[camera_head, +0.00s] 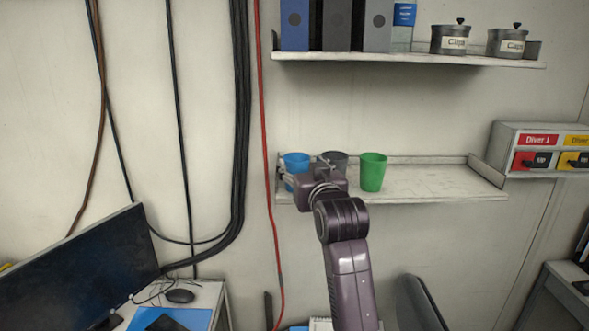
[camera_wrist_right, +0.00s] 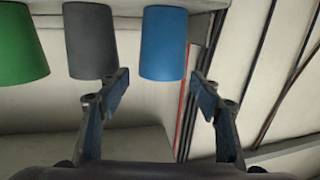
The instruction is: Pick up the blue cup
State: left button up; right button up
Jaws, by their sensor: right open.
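The blue cup (camera_head: 297,161) stands at the left end of the lower wall shelf (camera_head: 440,184), partly hidden by my right gripper (camera_head: 307,170) in the head view. In the right wrist view the blue cup (camera_wrist_right: 164,46) appears upside down, beyond and between the fingertips of my right gripper (camera_wrist_right: 163,80). The gripper is open, with one finger on each side of the cup's line; whether the fingertips reach beside the cup is unclear. My left gripper is in neither view.
A grey cup (camera_head: 335,161) and a green cup (camera_head: 372,172) stand close beside the blue cup. An upper shelf (camera_head: 410,58) holds binders and pots. A red cable (camera_head: 265,130) runs down the wall left of the shelf. The shelf's right part is clear.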

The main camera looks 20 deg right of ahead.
aim_at(294, 155)
jog(key=shift+w+r+p, duration=0.15)
jog(key=shift+r+p, duration=0.1)
jog(key=shift+p, duration=0.1)
jog(key=shift+w+p, duration=1)
jog(key=shift+p, duration=0.05)
jog(key=shift+w+f+p, duration=0.25)
jog(key=shift+w+p, duration=0.15)
jog(key=shift+w, duration=0.8)
jog(key=shift+w+f, duration=0.1)
jog(key=shift+w, duration=0.15)
jog(key=c, duration=0.7)
jog(key=shift+c, duration=0.5)
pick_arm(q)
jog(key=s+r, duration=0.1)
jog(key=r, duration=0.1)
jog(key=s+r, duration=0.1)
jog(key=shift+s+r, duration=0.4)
